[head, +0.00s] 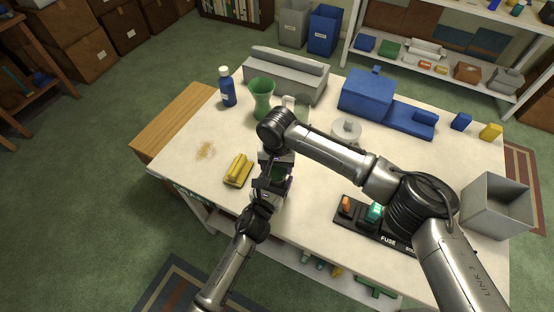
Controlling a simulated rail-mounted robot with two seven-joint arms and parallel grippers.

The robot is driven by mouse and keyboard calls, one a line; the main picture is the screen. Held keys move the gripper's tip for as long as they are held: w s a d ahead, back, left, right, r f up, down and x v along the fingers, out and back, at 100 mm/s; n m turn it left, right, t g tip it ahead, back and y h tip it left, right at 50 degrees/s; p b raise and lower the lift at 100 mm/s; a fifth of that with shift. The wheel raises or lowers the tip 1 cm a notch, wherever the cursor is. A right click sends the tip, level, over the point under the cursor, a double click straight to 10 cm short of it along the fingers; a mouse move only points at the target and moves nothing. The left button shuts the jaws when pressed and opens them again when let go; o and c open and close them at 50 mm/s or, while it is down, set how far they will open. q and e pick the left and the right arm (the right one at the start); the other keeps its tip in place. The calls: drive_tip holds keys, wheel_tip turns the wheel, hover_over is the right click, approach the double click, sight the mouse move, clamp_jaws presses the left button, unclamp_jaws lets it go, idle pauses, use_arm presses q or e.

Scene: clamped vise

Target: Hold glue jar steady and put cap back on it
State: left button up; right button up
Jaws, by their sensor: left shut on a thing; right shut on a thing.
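My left gripper (271,186) comes up from the front edge of the table and is shut on what seems to be the glue jar (279,174), of which only a small greenish patch shows between the fingers. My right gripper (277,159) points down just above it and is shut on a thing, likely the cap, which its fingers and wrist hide. The two grippers are close together, one over the other. I cannot tell whether cap and jar touch, or whether the jar stands on the table.
A yellow block-like object (238,169) lies left of the grippers. A green vase (262,97), blue bottle (227,88) and grey long case (285,72) stand behind. A fuse board (361,222) and grey bin (497,205) are right. The left tabletop is mostly clear.

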drive_tip(key=shift+f, duration=0.1)
idle(0.5)
drive_tip(key=shift+f, duration=0.8)
drive_tip(key=shift+f, duration=0.25)
drive_tip(key=shift+f, duration=0.3)
